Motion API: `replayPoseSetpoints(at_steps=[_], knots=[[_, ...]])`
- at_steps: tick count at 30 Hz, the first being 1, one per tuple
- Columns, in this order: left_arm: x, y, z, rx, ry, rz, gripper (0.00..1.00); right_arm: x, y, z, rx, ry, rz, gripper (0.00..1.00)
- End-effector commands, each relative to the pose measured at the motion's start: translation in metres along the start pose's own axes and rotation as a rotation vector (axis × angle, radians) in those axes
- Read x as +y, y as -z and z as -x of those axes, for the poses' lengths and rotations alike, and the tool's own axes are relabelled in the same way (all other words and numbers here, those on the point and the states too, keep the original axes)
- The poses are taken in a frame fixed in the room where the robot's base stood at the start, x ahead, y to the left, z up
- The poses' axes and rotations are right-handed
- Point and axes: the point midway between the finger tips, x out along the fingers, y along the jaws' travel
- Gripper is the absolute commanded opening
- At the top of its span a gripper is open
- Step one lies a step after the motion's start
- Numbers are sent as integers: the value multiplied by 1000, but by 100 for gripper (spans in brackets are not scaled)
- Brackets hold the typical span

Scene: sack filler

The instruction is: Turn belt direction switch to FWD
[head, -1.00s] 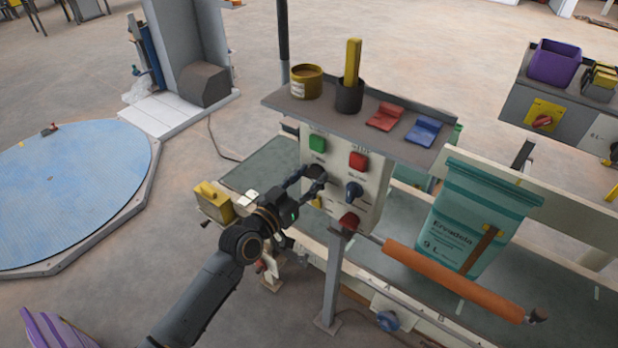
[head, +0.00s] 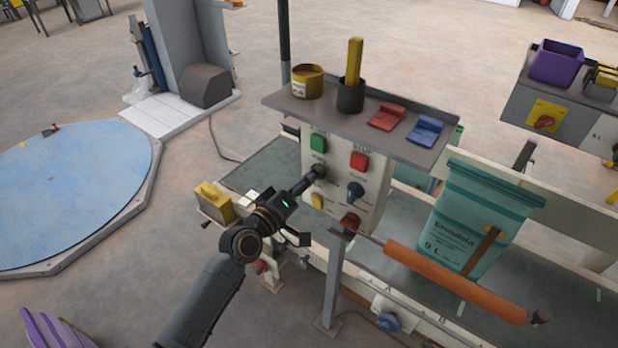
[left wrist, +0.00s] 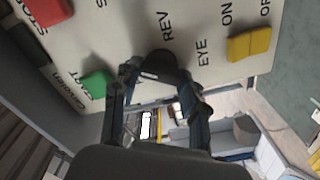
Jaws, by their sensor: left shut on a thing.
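The belt direction switch is a black knob (head: 320,171) on the pale control panel (head: 372,213), left of a dark blue knob (head: 355,191). My left gripper (head: 311,177) reaches it from the lower left. In the left wrist view the black knob (left wrist: 160,66) sits between the two fingers of my left gripper (left wrist: 157,84), which are shut on it. The word REV is printed beside the knob; no FWD label is readable, and the fingers and knob hide part of the panel. My right gripper is not in view.
A green button (head: 318,143), a red button (head: 358,160), a yellow switch (head: 318,201) and a red knob (head: 350,222) surround the knob. A shelf (head: 300,107) with cups overhangs the panel. A teal sack (head: 470,225) and an orange roller (head: 455,282) are to the right.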

Motion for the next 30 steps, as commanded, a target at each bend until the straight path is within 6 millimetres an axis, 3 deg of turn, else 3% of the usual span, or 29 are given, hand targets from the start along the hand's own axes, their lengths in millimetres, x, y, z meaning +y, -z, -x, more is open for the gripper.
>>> replayPoseSetpoints(at_steps=[15, 30], knots=[[-2, -1, 0, -2, 3, 438, 12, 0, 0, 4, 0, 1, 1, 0], [-3, -2, 0, -1, 3, 603, 12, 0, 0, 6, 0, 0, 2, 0]])
